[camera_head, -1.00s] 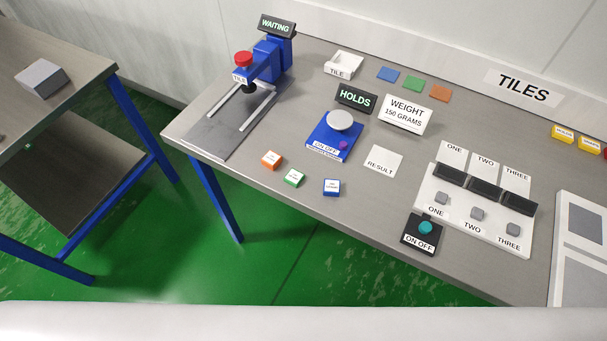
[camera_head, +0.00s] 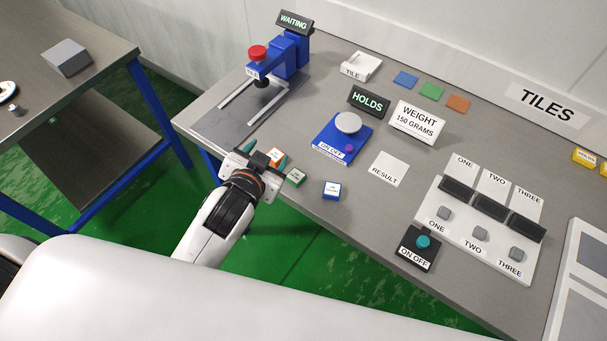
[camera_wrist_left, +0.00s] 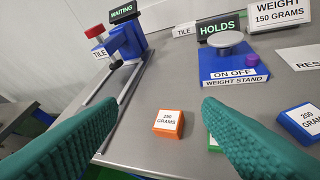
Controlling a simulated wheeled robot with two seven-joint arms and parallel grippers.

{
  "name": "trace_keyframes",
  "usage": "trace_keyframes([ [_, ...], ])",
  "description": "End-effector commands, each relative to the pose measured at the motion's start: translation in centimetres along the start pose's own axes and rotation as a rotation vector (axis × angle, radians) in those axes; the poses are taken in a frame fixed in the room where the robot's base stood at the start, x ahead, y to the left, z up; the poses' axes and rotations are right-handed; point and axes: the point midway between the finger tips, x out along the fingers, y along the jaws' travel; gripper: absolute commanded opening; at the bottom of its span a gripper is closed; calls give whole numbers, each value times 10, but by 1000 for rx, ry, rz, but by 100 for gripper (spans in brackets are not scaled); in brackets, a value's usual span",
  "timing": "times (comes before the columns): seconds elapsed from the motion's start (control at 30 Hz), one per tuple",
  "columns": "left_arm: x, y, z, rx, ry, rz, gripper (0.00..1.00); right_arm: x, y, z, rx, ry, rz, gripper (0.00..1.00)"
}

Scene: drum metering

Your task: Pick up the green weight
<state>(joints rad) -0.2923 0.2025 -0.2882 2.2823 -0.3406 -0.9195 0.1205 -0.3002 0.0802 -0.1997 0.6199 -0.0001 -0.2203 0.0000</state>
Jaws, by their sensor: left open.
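The green weight (camera_head: 296,177) is a small block with a white label near the front edge of the bench. In the left wrist view only a green sliver (camera_wrist_left: 211,145) shows; the right-hand finger hides the rest. My left gripper (camera_head: 266,154) is open and empty, just left of the green weight. The orange weight (camera_head: 275,156), labelled 250 grams in the wrist view (camera_wrist_left: 168,124), lies ahead between the finger lines. The blue weight (camera_head: 331,191) sits right of the green one; it also shows at the right in the wrist view (camera_wrist_left: 303,122). My right gripper is not in view.
A blue weight stand (camera_head: 339,139) with a round pan is behind the weights. The rail device (camera_head: 262,88) with a red knob stands back left. A result card (camera_head: 389,169) and switch panel (camera_head: 478,228) lie right. Bare bench separates the weights from the stand.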

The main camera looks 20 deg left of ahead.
Motion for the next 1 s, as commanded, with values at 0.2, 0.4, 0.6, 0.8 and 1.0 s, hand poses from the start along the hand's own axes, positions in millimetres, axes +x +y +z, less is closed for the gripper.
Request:
trace_keyframes([
  [0.2,-1,-5,122,157,-485,47,60,0,0,0,0,0,0,56],
  [0.4,-54,-53,231,439,-1059,-11,60,0,0,0,0,0,0,56],
  [0.6,-117,-133,256,871,-1549,-221,60,0,0,0,0,0,0,56],
  [0.8,-130,-190,197,1449,-1790,-577,60,0,0,0,0,-1,0,56],
  [1.0,-80,-170,113,2110,-1612,-1033,60,0,0,0,0,-1,0,56],
])
